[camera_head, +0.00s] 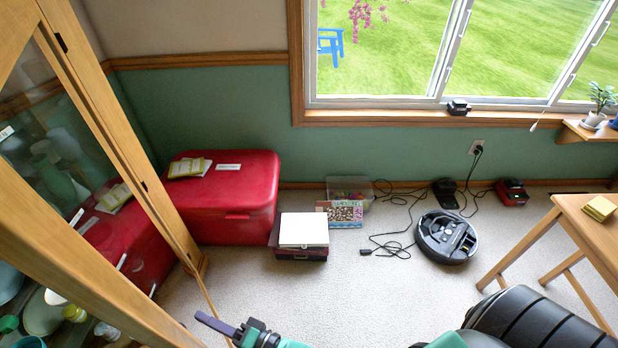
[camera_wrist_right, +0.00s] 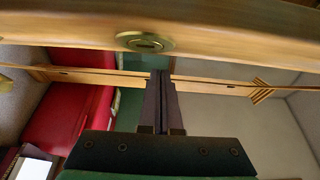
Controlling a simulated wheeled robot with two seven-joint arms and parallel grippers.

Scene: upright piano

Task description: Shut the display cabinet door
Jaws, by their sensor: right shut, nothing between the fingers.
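The display cabinet door (camera_head: 85,283) is at the left in the head view. It stands open, a wood-framed glass panel swung out from its hinged post, with the red chest showing through the glass. In the right wrist view its wooden rail (camera_wrist_right: 230,35) crosses the top and bears a round brass keyhole plate (camera_wrist_right: 145,41). My right gripper (camera_head: 201,317) is shut and empty beside the door's lower part. Its dark fingers (camera_wrist_right: 160,74) point at the rail just by the plate; I cannot tell if they touch it. My left gripper is out of view.
A red chest (camera_head: 238,190) stands by the green wall behind the door. A small dark red box (camera_head: 300,254), a robot vacuum (camera_head: 446,238) and loose cables lie on the carpet. A wooden table (camera_head: 572,212) is at right. Dishes show at the lower left.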

